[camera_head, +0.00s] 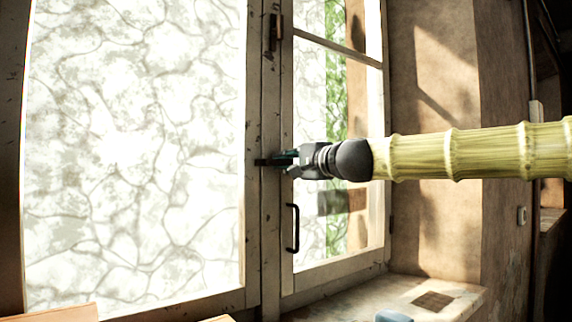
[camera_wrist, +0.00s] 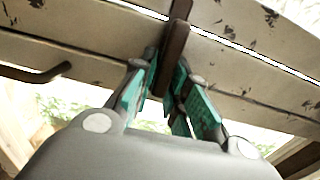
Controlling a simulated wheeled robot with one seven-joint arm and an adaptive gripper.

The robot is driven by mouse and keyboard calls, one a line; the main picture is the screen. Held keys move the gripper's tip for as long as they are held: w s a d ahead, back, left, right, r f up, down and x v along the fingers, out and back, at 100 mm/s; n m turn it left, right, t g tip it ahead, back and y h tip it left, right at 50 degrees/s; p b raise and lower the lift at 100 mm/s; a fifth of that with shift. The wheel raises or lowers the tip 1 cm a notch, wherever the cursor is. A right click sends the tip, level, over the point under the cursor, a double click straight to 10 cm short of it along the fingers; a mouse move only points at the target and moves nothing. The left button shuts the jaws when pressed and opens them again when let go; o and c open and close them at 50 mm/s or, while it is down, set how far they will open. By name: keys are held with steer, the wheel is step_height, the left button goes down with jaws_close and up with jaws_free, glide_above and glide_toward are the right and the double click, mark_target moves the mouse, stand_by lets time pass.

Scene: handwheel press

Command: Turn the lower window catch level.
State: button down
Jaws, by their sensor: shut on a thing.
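The lower window catch (camera_head: 263,162) is a small dark bar on the frame post between the two window panes. In the head view it lies about level, its left end reaching across the post and its right end hidden in my gripper. My gripper (camera_head: 288,158) comes in from the right and is shut on the catch. In the wrist view the dark catch (camera_wrist: 174,48) runs between the teal finger pads of my gripper (camera_wrist: 168,85), which press on it from both sides.
An upper catch (camera_head: 276,32) stands upright higher on the post. A black pull handle (camera_head: 293,228) is on the right sash below my gripper and also shows in the wrist view (camera_wrist: 40,74). A stone sill (camera_head: 400,297) lies below, with a wall to the right.

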steer(key=shift+d, duration=0.2)
stand_by(0.4)
steer(key=c, duration=1.6)
jaws_free()
steer(key=shift+c, duration=0.2)
steer(key=shift+o, duration=0.8)
steer(key=shift+d, duration=0.2)
steer(key=shift+a, duration=0.25)
steer(key=v, duration=1.2)
steer(key=shift+d, duration=0.15)
